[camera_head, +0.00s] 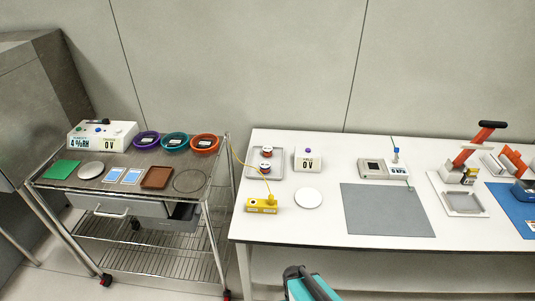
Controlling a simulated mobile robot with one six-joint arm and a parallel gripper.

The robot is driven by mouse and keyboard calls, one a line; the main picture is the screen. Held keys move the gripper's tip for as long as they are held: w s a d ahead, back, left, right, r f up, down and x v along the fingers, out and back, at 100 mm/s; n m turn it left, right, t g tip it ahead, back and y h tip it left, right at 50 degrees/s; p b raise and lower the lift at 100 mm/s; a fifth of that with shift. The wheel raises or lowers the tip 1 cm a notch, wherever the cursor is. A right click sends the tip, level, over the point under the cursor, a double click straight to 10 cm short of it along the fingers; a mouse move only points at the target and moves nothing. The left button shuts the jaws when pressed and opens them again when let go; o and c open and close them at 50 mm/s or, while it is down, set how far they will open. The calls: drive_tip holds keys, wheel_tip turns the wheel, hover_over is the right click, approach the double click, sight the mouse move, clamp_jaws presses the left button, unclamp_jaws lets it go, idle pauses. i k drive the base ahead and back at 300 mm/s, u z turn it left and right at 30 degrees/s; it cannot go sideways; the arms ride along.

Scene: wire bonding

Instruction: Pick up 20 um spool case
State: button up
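Three round cases with pale labels stand in a row at the back of the wire cart's top: a purple case (146,139), a teal case (174,141) and an orange case (205,143). The label print is too small to read, so I cannot tell which is the 20 um one. A dark and teal part of my arm shows at the bottom edge, in front of the white table and well apart from the cases. I cannot make out gripper fingers there.
The cart top (105,187) also holds a meter box (102,135), a green pad (62,169), a brown tray (157,177) and flat discs. The white table (300,225) carries a small tray with two spools (266,152), a yellow block (262,205), a grey mat (388,210) and instruments.

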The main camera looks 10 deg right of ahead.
sight(266, 152)
drive_tip(key=z, duration=0.15)
drive_tip(key=k, duration=0.6)
drive_tip(key=z, duration=0.55)
drive_tip(key=k, duration=0.7)
drive_tip(key=u, duration=0.15)
drive_tip(key=i, duration=0.55)
drive_tip(key=u, duration=0.75)
drive_tip(key=i, duration=0.5)
drive_tip(key=u, duration=0.9)
drive_tip(key=i, duration=0.95)
drive_tip(key=u, duration=0.65)
